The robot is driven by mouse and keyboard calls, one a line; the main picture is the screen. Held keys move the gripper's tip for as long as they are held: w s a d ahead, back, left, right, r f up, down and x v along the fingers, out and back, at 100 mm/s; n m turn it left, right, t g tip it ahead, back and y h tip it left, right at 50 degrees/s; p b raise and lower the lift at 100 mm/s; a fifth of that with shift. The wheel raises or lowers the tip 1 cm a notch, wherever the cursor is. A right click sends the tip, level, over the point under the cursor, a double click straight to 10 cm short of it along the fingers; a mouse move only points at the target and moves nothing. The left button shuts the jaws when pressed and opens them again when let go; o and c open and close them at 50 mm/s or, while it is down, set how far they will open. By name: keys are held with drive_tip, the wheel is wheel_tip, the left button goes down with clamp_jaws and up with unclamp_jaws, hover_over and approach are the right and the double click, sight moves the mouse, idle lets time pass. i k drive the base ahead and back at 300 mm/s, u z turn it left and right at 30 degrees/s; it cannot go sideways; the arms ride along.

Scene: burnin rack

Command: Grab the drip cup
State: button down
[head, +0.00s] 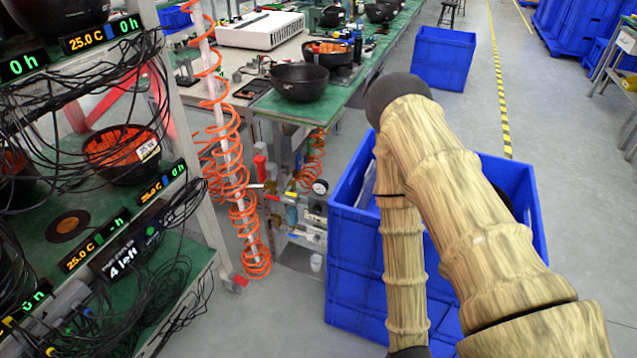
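A small whitish cup (316,262), which looks like the drip cup, is low under the air fittings, near the floor left of the blue crates. It is small in the picture, and I cannot tell whether it stands on the floor or hangs from the fittings. My arm, with a bamboo-like surface, fills the right middle and bends down in front of the blue crates. The arm runs out at the bottom edge, and my gripper is not in view.
Blue crates (345,262) stand right of the cup, behind my arm. Air fittings with a gauge (320,187) and an orange coiled hose (238,190) are close by. A wire-hung rack (205,225) stands left. Grey floor (280,310) is clear in front.

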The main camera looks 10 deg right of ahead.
sight(316, 260)
drive_tip(key=k, duration=0.5)
drive_tip(key=u, duration=1.15)
drive_tip(key=i, duration=0.6)
drive_tip(key=z, duration=0.6)
